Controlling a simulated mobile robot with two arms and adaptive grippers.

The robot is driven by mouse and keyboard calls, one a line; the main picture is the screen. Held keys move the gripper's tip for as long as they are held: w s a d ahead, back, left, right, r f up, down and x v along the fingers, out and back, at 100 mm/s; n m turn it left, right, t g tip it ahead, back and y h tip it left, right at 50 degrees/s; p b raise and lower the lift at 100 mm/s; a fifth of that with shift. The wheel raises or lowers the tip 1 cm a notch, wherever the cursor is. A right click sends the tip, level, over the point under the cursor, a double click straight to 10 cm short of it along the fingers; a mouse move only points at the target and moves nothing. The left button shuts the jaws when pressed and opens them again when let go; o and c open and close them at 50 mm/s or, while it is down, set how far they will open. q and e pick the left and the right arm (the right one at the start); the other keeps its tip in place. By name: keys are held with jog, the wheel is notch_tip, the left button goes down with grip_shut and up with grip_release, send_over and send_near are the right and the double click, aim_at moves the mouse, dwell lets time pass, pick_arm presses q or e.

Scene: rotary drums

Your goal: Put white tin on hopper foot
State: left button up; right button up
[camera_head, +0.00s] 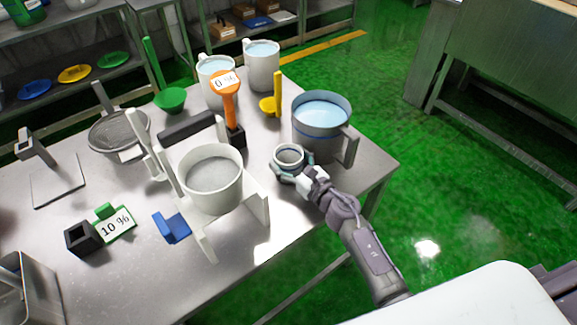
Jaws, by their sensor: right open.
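A small white tin (289,154) with an open top stands on the steel table, just left of a big grey pot. My right gripper (287,171) is at the tin, with its open fingers around the near side and sides of it. I cannot tell whether they touch it. The hopper (212,192) is a white round bowl on a white frame, left of my right gripper. One hopper foot (206,246) shows at the front left and another (262,212) at the right. The area under the bowl is mostly hidden. My left gripper is out of view.
The grey pot (318,141) of bluish liquid stands close to the tin. The table's front middle is clear.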

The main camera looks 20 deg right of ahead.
jog(key=c, duration=1.1)
jog(key=shift+r, duration=0.15)
